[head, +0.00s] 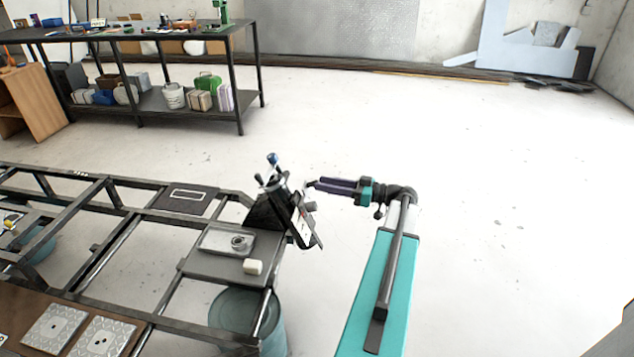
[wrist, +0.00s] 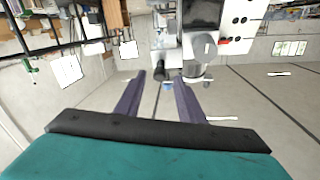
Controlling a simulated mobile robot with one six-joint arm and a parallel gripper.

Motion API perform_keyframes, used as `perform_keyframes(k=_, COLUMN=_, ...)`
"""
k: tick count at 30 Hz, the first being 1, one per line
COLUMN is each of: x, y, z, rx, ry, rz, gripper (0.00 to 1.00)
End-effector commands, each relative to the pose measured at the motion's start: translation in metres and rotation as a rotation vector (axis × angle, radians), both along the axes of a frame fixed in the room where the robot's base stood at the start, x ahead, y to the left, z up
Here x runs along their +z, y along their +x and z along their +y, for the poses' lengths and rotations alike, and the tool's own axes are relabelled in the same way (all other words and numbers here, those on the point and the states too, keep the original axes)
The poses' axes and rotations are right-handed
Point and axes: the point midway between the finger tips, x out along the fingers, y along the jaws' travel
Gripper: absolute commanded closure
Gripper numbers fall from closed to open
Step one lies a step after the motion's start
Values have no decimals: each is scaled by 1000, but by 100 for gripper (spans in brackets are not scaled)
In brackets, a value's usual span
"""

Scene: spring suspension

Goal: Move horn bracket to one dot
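My gripper (head: 314,184) reaches in from the right, its purple fingers near a dark stand (head: 268,212) at the frame's corner. A tilted panel with a white face (head: 302,226) leans on the stand's right side. In the wrist view this white panel (wrist: 234,20) shows dark dots and a red part beside it. A grey rounded part (wrist: 203,46) sits just beyond the right finger. I cannot tell which part is the horn bracket, nor which mark is the one dot.
A dark metal frame (head: 120,232) fills the left. On it are a grey box (head: 228,240), a white block (head: 252,267) and patterned plates (head: 103,338) on a brown board. A teal drum (head: 232,310) stands below. The floor to the right is clear.

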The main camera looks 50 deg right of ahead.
Motion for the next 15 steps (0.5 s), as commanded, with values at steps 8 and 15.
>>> perform_keyframes(k=8, x=0, y=23, z=12, rx=1, ry=1, rz=1, gripper=65)
perform_keyframes(k=15, x=-1, y=26, z=13, rx=-1, ry=0, rz=0, gripper=65)
